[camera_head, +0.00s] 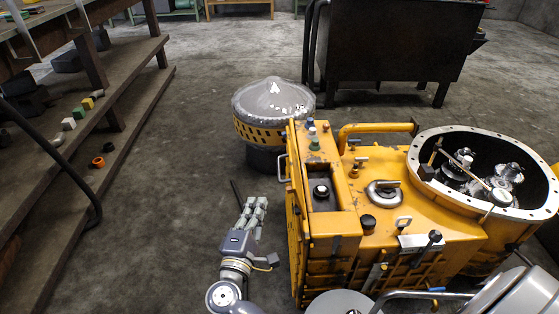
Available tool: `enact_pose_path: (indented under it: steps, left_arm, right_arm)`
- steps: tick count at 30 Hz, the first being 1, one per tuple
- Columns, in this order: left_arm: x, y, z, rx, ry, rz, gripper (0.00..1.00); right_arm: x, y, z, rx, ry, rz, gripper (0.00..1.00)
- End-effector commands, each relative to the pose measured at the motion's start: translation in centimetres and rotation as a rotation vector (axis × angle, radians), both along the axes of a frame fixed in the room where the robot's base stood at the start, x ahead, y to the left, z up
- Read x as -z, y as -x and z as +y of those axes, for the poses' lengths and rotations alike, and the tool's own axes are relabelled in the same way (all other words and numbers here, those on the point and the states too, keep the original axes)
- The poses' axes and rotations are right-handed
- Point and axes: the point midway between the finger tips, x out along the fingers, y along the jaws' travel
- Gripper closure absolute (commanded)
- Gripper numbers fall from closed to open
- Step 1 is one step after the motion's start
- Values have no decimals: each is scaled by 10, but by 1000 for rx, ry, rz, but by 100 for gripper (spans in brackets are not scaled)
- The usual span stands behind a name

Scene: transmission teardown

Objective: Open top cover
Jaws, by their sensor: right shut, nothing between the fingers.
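A large yellow transmission housing (350,245) stands at the right. Its big oval opening has a pale bolted flange (424,150), and metal shafts and gears (490,180) show inside. I cannot tell which part is the top cover.
A grey domed drum (273,100) with a yellow perforated band stands behind the housing. A dark metal bin (390,45) is at the back. Wooden shelves (125,110) with small parts line the left. Concrete floor between shelves and housing is mostly clear.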

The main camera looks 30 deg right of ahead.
Motion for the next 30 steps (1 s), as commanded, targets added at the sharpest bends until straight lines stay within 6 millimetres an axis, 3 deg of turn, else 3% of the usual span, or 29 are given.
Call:
enact_pose_path:
  steps: [5,19,24,30]
  left_arm:
    - [1,-1,1,2,-4,-6,60]
    - [-13,-42,-8,19,23,-189,60]
    - [-8,-25,-2,13,7,-108,60]
    - [-4,-15,1,9,-2,-66,60]
  right_arm:
    - [-5,-10,-1,-8,29,-6,100]
    - [-10,-81,-61,-5,25,-7,100]
    - [-17,-68,-83,-5,24,-4,100]
    - [-20,-63,-94,-6,24,-3,100]
